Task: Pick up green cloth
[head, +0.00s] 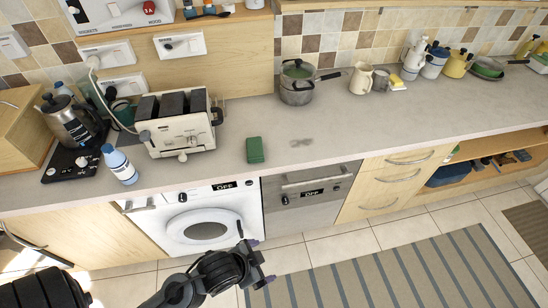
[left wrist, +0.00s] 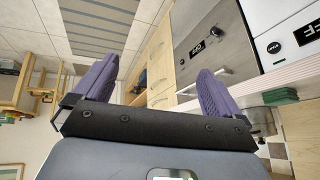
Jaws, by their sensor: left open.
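The green cloth (head: 255,150) lies folded on the grey counter, right of the toaster and near the front edge. It also shows in the left wrist view (left wrist: 280,96) at the right. My left gripper (head: 262,262) is in front of the counter and lower in the picture, apart from the cloth. In the left wrist view its two purple fingers (left wrist: 157,85) are spread wide with nothing between them. My right gripper is in neither view.
A white toaster (head: 181,128) and a blue-and-white bottle (head: 120,165) stand left of the cloth. A dark smudge (head: 301,142) marks the counter (head: 335,128) to its right. Pots (head: 297,84) stand behind. The washing machine (head: 209,228) and oven (head: 308,195) are below the counter edge.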

